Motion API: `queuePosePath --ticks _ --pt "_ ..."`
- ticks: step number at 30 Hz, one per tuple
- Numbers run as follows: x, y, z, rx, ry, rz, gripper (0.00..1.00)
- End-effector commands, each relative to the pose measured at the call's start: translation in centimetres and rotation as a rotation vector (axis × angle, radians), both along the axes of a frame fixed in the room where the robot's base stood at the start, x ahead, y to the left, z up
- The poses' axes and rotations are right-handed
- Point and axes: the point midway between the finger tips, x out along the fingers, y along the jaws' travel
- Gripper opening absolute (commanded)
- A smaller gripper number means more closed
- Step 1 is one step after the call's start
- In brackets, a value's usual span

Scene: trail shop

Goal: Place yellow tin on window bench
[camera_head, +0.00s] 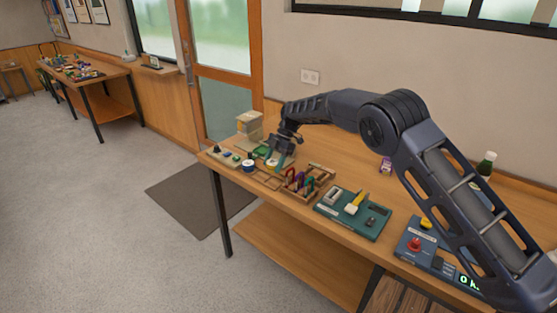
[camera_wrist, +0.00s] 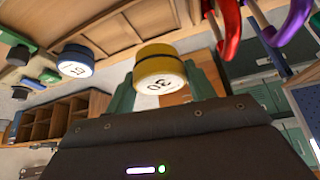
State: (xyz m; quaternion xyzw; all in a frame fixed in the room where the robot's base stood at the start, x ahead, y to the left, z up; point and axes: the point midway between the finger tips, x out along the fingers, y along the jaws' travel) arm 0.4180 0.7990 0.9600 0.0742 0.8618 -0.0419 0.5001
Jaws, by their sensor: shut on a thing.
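The yellow tin (camera_wrist: 158,70) shows in the wrist view with a dark band and a marked white face. It sits between the two green fingers of my gripper (camera_head: 277,159), which is shut on it. In the head view my gripper is low over the left end of the near bench (camera_head: 340,175) and I cannot make out the tin clearly there. Whether the tin touches the surface cannot be told. A far bench (camera_head: 110,71) with objects on it stands at the back left near a window; no label shows which is the window bench.
A blue tin (camera_head: 248,165) stands left of my gripper; it also shows in the wrist view (camera_wrist: 76,62). A wooden rack of coloured carabiners (camera_head: 305,183) stands to the right, then a green board (camera_head: 352,212). Open floor (camera_head: 110,170) and a dark mat lie left of the near bench.

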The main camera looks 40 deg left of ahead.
Motion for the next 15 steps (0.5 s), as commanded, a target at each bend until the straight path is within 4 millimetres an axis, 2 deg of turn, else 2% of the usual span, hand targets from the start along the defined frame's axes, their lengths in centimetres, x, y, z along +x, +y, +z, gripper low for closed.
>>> queuePosePath --ticks 15 --pt "0.0 0.0 -4.7 -0.002 0.0 -0.002 0.28"
